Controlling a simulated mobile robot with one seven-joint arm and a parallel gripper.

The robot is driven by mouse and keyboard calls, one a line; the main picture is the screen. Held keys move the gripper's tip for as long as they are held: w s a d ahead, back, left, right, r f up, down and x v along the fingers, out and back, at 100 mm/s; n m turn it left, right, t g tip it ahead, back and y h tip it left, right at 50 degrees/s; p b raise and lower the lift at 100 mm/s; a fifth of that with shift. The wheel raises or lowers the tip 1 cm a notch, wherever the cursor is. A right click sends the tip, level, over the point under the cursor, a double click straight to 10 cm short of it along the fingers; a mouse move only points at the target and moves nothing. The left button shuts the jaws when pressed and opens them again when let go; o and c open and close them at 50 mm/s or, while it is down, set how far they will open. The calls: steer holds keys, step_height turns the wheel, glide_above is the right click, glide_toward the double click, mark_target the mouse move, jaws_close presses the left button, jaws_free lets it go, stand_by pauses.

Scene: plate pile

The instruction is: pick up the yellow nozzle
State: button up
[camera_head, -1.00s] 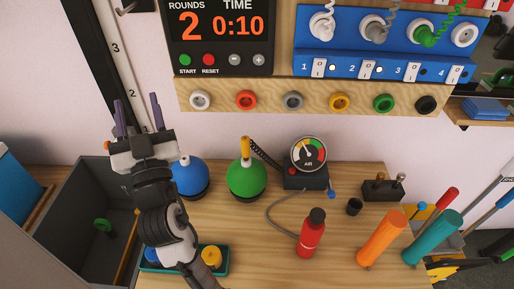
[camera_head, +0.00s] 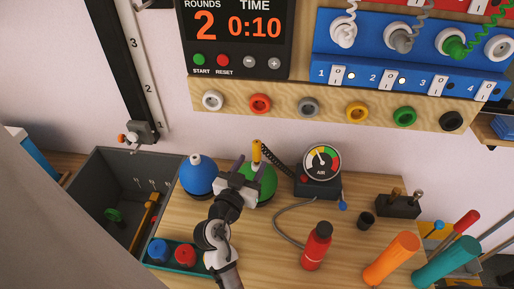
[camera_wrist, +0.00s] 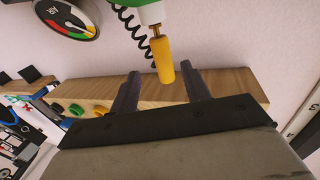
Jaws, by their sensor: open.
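The yellow nozzle (camera_head: 256,151) stands upright on top of the round green bulb (camera_head: 262,182) on the wooden bench. My gripper (camera_head: 248,170) is in front of the green bulb and hides part of it. In the wrist view my gripper (camera_wrist: 161,80) is open, with its two dark fingers apart. The yellow nozzle (camera_wrist: 164,60) shows there between and beyond the fingertips, with no visible contact. Its white and green base is at the top edge of that view.
A blue bulb (camera_head: 198,174) stands close on the left. The air gauge (camera_head: 321,162) and its coiled black hose are just right of the nozzle. A red bottle (camera_head: 316,246) and orange cylinder (camera_head: 391,258) stand front right. A grey bin (camera_head: 95,186) is at left.

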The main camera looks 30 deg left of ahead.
mark_target(255, 153)
steer(key=w+p, duration=0.1)
steer(key=w+a, duration=0.1)
steer(key=w, duration=0.1)
steer(key=w+p, duration=0.1)
steer(key=shift+w+a+r+p, duration=0.15)
steer(key=shift+w+r+p, duration=0.15)
steer(key=shift+r+p, duration=0.05)
steer(key=shift+w+a+f, duration=0.1)
steer(key=shift+w+f, duration=0.1)
steer(key=shift+w, duration=0.35)
jaws_close()
steer(key=shift+r, duration=0.1)
steer(key=shift+r, duration=0.5)
step_height(255, 153, up, 2)
steer(key=shift+r+b, duration=0.1)
steer(key=shift+b, duration=0.3)
steer(key=s+d+b, duration=0.3)
steer(key=s+b, duration=0.2)
steer(key=s, duration=1.2)
steer(key=shift+s+d, duration=0.2)
steer(key=shift+s, duration=0.2)
